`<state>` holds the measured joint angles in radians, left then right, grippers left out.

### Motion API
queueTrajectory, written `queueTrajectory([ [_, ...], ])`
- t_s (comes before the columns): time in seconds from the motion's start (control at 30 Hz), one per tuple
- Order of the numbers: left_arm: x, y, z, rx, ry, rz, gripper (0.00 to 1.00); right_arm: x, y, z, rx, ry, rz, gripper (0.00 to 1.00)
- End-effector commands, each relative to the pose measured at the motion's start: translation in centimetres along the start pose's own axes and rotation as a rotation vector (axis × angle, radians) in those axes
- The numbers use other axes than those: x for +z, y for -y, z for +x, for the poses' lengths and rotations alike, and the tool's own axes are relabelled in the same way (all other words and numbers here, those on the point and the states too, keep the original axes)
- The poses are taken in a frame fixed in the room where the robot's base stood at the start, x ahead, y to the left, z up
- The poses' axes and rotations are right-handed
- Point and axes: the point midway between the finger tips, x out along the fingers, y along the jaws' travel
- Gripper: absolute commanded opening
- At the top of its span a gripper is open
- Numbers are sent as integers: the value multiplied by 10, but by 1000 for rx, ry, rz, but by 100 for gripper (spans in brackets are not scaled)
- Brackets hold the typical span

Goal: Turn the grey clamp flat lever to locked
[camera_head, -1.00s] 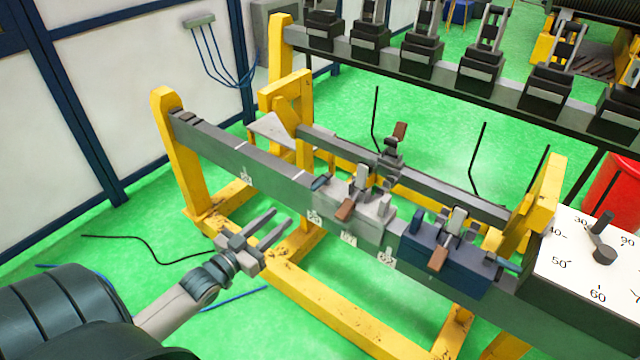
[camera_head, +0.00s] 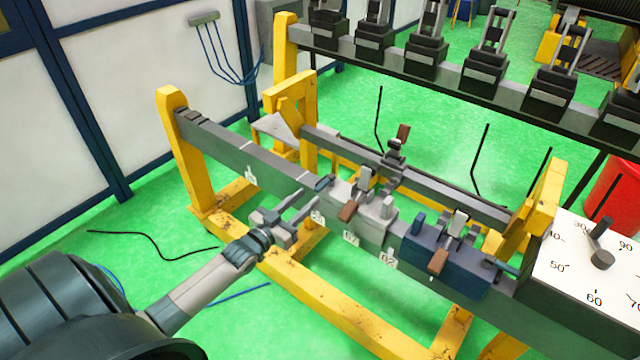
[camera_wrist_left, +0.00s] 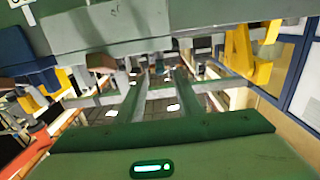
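The grey clamp (camera_head: 374,226) sits on the long dark rail in the head view. A short lever with a dark teal handle (camera_head: 324,183) lies at its left end, and a brown handle (camera_head: 348,211) sticks out at its front. I cannot tell which of them is the flat lever. My left gripper (camera_head: 311,199) is open and empty, its fingertips just left of the clamp, near the teal handle. In the left wrist view the open fingers (camera_wrist_left: 160,76) have a gap between them, and the grey clamp (camera_wrist_left: 105,28) and brown handle (camera_wrist_left: 100,62) are above. My right gripper is not visible.
A blue clamp (camera_head: 446,262) with its own brown handle sits on the rail to the right. A white dial plate (camera_head: 590,262) is at the far right. Yellow frame posts (camera_head: 186,150) hold the rail.

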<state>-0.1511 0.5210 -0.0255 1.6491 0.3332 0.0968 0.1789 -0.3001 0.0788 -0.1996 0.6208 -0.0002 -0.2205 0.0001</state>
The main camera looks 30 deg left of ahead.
Motion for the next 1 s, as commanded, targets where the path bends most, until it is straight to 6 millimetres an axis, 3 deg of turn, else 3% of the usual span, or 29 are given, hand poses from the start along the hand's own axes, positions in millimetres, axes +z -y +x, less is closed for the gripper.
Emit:
queueTrajectory([
  [0.3,-3,1,48,-1,-1,1,33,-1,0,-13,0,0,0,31],
  [0.5,-1,1,67,-1,-1,0,33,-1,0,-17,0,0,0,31],
  [1.0,0,0,75,0,0,0,30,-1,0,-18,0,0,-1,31],
])
